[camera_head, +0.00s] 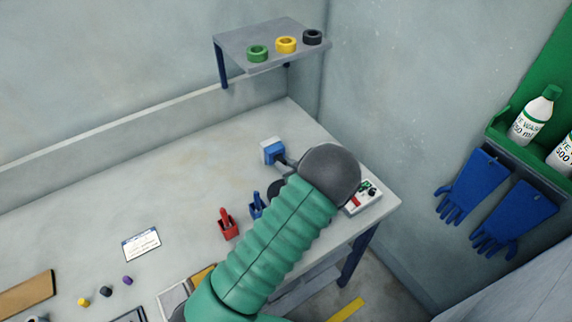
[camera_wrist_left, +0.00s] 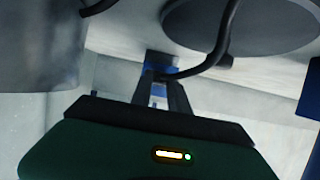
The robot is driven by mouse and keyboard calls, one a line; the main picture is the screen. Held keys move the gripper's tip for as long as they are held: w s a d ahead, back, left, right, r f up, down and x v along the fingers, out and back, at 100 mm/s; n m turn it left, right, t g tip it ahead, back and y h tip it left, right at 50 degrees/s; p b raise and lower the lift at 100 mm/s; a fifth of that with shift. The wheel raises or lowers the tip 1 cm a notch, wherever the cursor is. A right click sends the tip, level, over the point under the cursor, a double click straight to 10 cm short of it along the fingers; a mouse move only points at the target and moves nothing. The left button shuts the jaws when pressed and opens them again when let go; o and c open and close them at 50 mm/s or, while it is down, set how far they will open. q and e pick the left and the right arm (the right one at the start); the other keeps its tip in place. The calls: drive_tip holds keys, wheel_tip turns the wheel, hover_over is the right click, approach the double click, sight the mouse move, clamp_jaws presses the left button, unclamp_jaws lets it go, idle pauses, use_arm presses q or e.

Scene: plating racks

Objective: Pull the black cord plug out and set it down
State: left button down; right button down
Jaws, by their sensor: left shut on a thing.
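My left gripper (camera_head: 284,161) reaches from under the dark wrist toward a blue and white block (camera_head: 272,151) on the bench. In the left wrist view its two dark fingers (camera_wrist_left: 161,88) are shut on the black cord plug, which is mostly hidden between them. A black cord (camera_wrist_left: 214,55) curves away from the fingertips. Blue of the block (camera_wrist_left: 161,63) shows just beyond the fingertips. I cannot tell whether the plug is still seated in it. My right gripper is in neither view.
A small device with red and dark parts (camera_head: 364,194) sits at the bench's right end. A red holder (camera_head: 228,224) and a blue holder (camera_head: 256,206) stand left of my arm. A shelf (camera_head: 262,40) with three rings is above.

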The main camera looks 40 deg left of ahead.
use_arm(q)
drive_tip(key=shift+d, duration=0.15)
drive_tip(key=shift+s+d, duration=0.1)
drive_tip(key=shift+d, duration=0.2)
drive_tip(key=shift+s+d+p, duration=0.25)
drive_tip(key=shift+d+p, duration=0.1)
drive_tip(key=shift+d, duration=0.35)
drive_tip(key=shift+s+d+p, duration=0.2)
drive_tip(key=shift+d+p, duration=0.15)
drive_tip(key=shift+d, duration=0.3)
